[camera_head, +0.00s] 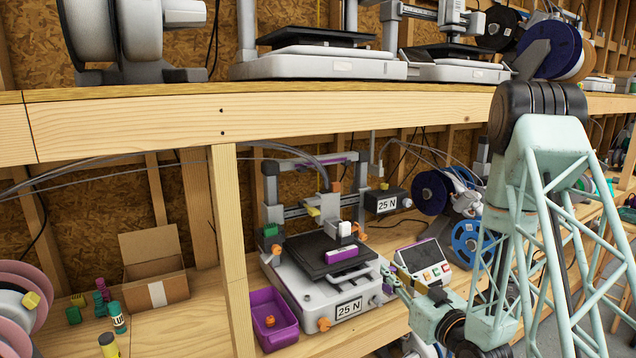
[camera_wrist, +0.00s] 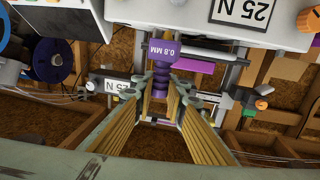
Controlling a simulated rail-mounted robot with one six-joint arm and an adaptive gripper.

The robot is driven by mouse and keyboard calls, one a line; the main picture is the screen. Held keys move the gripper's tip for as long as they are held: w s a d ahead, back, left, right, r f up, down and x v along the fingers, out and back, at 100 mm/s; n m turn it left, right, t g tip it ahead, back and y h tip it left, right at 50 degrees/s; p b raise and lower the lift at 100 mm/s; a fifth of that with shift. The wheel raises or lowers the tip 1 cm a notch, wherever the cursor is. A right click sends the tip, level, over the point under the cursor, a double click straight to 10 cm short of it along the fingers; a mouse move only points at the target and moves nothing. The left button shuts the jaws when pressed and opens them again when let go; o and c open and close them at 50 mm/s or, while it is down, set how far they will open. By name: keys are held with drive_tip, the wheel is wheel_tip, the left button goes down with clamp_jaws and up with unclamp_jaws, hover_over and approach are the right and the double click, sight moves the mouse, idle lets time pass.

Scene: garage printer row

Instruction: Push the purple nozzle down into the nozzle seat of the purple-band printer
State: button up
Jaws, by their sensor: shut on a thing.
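The purple nozzle (camera_wrist: 160,82), with a purple tag reading 0.8 MM, sits between the two ribbed fingers of my gripper (camera_wrist: 161,92) in the wrist view. My gripper is shut on it. In the head view my gripper (camera_head: 390,280) is at the right side of the purple-band printer (camera_head: 312,290), and I cannot make out the nozzle there. The printer has a 25 N label, a dark bed and a white print head (camera_head: 345,230) with a purple strip (camera_head: 342,252) below it. The nozzle seat cannot be clearly made out.
A purple bin (camera_head: 272,318) stands left of the printer, near a wooden post (camera_head: 230,250). A small panel with buttons (camera_head: 424,262) and a blue spool (camera_head: 467,242) are to the right. The upper shelf edge (camera_head: 330,112) runs above. An open cardboard box (camera_head: 153,265) stands left.

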drive_tip(key=shift+a, duration=0.55)
drive_tip(key=shift+w, duration=0.1)
